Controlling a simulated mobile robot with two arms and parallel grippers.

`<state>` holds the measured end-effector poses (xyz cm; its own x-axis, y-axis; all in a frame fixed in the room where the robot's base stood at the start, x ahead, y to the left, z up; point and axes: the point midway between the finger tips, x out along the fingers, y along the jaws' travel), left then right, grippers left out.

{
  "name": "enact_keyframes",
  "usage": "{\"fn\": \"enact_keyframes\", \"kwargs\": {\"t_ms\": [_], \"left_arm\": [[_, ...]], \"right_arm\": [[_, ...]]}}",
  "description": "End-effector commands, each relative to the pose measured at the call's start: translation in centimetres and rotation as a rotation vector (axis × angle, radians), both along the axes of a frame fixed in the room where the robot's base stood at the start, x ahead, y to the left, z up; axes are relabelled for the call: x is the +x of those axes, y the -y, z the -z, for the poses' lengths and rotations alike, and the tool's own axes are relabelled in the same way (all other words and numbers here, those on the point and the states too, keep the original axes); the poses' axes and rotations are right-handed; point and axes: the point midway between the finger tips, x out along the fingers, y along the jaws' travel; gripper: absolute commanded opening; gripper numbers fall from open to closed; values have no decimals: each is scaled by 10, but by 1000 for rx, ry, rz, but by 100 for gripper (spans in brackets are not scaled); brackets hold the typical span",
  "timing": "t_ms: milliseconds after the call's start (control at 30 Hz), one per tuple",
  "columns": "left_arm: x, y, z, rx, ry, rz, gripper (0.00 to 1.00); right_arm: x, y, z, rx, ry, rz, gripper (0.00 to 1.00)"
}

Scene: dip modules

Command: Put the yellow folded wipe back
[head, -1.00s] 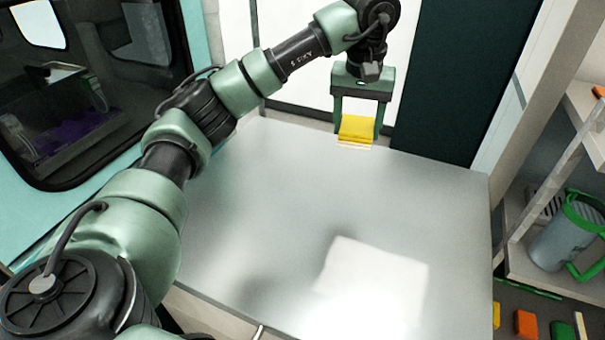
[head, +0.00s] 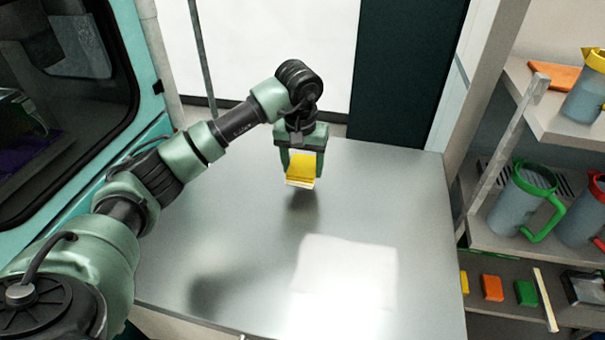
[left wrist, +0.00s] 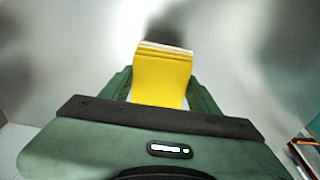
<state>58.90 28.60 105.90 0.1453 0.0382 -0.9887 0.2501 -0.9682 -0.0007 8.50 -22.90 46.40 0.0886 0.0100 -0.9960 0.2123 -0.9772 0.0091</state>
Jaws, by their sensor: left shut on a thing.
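The yellow folded wipe (head: 301,168) is held between the fingers of my left gripper (head: 302,162), above the far part of the metal table (head: 235,235). A dark shadow shows on the table just below it. In the left wrist view the wipe (left wrist: 162,75) sticks out past the fingers, with its pale folded layers at the far end. My left gripper (left wrist: 160,88) is shut on it. My right gripper is not in view.
At the right a shelf holds jugs with a green handle (head: 525,198), a red one (head: 590,208) and a yellow one (head: 588,90). An orange folded piece (head: 555,77) lies on the upper board. Small yellow (head: 463,283), orange (head: 492,288) and green (head: 526,293) pieces lie on the lowest board. The tabletop is clear.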

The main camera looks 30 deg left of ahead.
Motion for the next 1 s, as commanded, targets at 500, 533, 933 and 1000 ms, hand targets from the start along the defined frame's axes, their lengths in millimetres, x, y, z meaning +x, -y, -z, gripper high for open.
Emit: {"fn": "enact_keyframes", "kwargs": {"t_ms": [500, 533, 933, 1000], "left_arm": [[0, 0, 41, -1, 1, 0, 28], [0, 0, 41, -1, 1, 0, 28], [0, 0, 44, 0, 0, -1, 83], [0, 0, 44, 0, 0, -1, 83]], "right_arm": [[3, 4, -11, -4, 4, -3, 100], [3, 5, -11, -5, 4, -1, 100], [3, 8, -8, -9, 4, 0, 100], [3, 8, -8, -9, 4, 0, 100]]}}
